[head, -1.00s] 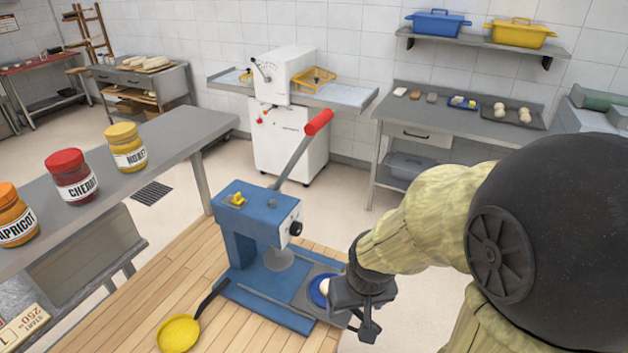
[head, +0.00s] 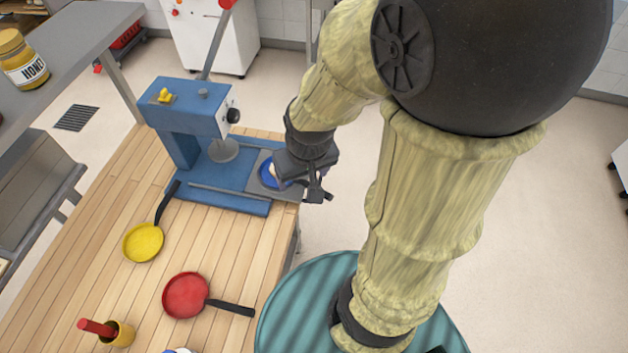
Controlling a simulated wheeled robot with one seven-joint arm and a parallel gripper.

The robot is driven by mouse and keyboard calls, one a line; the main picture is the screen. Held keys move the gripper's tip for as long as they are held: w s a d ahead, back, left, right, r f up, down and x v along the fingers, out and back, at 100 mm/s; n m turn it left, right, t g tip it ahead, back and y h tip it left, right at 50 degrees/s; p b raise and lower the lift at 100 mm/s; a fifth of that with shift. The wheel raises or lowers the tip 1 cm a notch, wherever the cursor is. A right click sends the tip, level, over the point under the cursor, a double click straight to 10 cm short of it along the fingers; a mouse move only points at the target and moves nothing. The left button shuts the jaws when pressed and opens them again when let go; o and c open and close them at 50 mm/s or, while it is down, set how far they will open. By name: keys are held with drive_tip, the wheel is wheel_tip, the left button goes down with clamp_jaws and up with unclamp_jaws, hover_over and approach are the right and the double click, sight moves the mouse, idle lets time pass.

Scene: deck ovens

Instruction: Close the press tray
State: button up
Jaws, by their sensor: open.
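The blue press (head: 190,125) stands on the wooden table, with a round grey press plate hanging over its base. Its grey tray (head: 257,188) sticks out to the right of the base, so it is slid out. A blue dish (head: 267,175) with something pale in it sits on the tray, partly hidden by my gripper. My gripper (head: 322,193) is open at the outer right end of the tray. I cannot tell whether its fingers touch the tray.
A yellow pan (head: 143,242) and a red pan (head: 186,296) lie on the wooden table (head: 225,245) in front of the press. A yellow cup (head: 123,336) with a red-handled tool stands at the front left. The press's long lever (head: 216,45) rises behind it.

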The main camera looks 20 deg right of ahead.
drive_tip(key=shift+d+f, duration=0.1)
drive_tip(key=c, duration=0.3)
drive_tip(key=d+f+m+g, duration=0.1)
drive_tip(key=f, duration=0.1)
drive_tip(key=d+f+m+g+y+b, duration=0.1)
drive_tip(key=d+f+m, duration=0.1)
drive_tip(key=d+f+m+g+b, duration=0.1)
drive_tip(key=f+m, duration=0.1)
drive_tip(key=shift+w+d+y, duration=0.15)
drive_tip(key=shift+w+y, duration=0.15)
drive_tip(key=shift+w, duration=0.05)
clamp_jaws()
drive_tip(key=w+d+f+m+t+y+b, duration=0.2)
drive_tip(key=d+f+m+t+y+b, duration=0.1)
drive_tip(key=d+f+m, duration=0.5)
drive_tip(key=w+d+f+m+t+y+b, duration=0.1)
drive_tip(key=d+f+m+t+y+b, duration=0.2)
drive_tip(key=d+m, duration=0.9)
wheel_tip(320, 180, down, 6)
drive_tip(key=t+y, duration=0.3)
drive_tip(key=y, duration=0.2)
drive_tip(key=shift+w+d+t, duration=0.15)
drive_tip(key=shift+w+t, duration=0.15)
drive_tip(key=shift+w, duration=0.05)
